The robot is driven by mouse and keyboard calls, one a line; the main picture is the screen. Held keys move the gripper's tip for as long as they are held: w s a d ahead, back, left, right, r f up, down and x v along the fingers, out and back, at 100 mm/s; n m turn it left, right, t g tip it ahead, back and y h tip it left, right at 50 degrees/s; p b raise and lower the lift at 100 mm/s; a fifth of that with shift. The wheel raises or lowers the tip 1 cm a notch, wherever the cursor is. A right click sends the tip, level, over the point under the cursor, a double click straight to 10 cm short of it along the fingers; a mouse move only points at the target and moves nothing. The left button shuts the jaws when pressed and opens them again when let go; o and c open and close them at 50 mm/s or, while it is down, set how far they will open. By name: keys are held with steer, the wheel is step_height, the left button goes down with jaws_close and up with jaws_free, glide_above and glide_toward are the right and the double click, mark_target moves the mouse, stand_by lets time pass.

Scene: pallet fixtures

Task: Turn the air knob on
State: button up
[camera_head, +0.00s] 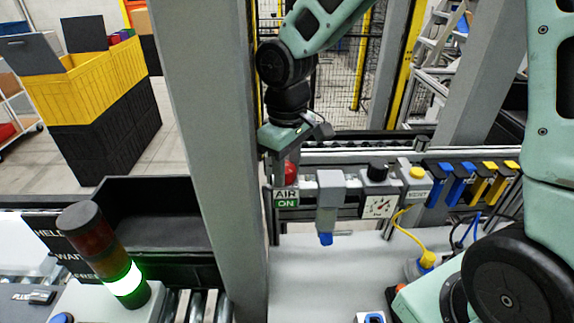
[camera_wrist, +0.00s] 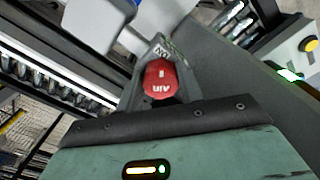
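The red air knob (camera_head: 291,172) sits on the fixture rail just right of the grey post, above a sign (camera_head: 286,198) reading AIR with ON on green. In the wrist view the knob (camera_wrist: 159,78) is red with white lettering, and a white mark shows on it. My gripper (camera_head: 289,150) hangs from above, pointing down, right at the knob. In the wrist view its dark front edge lies just below the knob.
A grey post (camera_head: 215,150) stands close left of my gripper. Right of the knob along the rail are a grey unit with a blue tip (camera_head: 329,200), a black knob (camera_head: 377,170), a yellow button (camera_head: 417,171) and blue and yellow connectors. A lit signal tower (camera_head: 104,250) stands at lower left.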

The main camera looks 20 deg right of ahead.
mark_target(287, 168)
steer(key=shift+c, duration=1.3)
steer(key=shift+n+p, duration=0.35)
steer(key=shift+n, duration=0.35)
steer(key=o, duration=1)
steer(key=shift+r, duration=0.1)
step_height(287, 168, up, 17)
steer(key=b, duration=0.4)
steer(key=shift+r, duration=0.15)
